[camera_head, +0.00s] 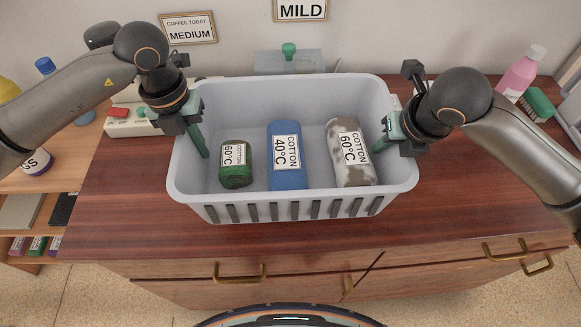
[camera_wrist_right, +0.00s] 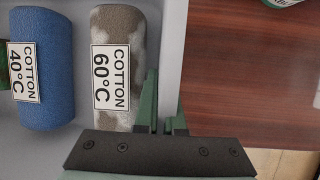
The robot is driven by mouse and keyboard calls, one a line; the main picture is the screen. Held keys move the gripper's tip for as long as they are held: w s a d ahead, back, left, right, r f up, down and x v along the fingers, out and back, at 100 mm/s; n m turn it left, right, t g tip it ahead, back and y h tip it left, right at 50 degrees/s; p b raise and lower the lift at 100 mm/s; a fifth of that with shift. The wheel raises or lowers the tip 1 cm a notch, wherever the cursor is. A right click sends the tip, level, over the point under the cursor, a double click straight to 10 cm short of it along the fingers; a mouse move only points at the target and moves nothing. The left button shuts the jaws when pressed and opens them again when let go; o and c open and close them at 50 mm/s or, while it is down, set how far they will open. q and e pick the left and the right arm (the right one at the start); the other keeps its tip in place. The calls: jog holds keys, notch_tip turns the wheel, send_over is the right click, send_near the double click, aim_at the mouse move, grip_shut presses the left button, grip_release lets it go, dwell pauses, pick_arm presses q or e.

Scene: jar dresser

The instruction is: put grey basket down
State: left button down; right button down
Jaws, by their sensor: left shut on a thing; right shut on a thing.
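The grey basket (camera_head: 290,208) is over the middle of the wooden dresser top; I cannot tell whether it touches the wood. It holds a green roll (camera_head: 236,176), a blue roll (camera_head: 287,180) and a grey-white mottled roll (camera_head: 352,178), all with cotton labels. My left gripper (camera_head: 199,140) is shut on the basket's left wall. My right gripper (camera_head: 384,138) is shut on its right wall. In the right wrist view, the fingers (camera_wrist_right: 162,118) straddle the basket's wall (camera_wrist_right: 171,45) beside the mottled roll (camera_wrist_right: 118,75).
The dresser top (camera_head: 460,190) is bare in front and to the right. A clear box with a green knob (camera_head: 289,60) stands behind the basket. A white device with a red button (camera_head: 125,122) is at left. A pink bottle (camera_head: 519,75) and green brush (camera_head: 538,104) are at right.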

aim_at(380, 84)
pick_arm(q)
jog(key=shift+r, duration=0.1)
pick_arm(e)
jog(key=shift+w+r, duration=0.1)
jog(key=shift+r, duration=0.05)
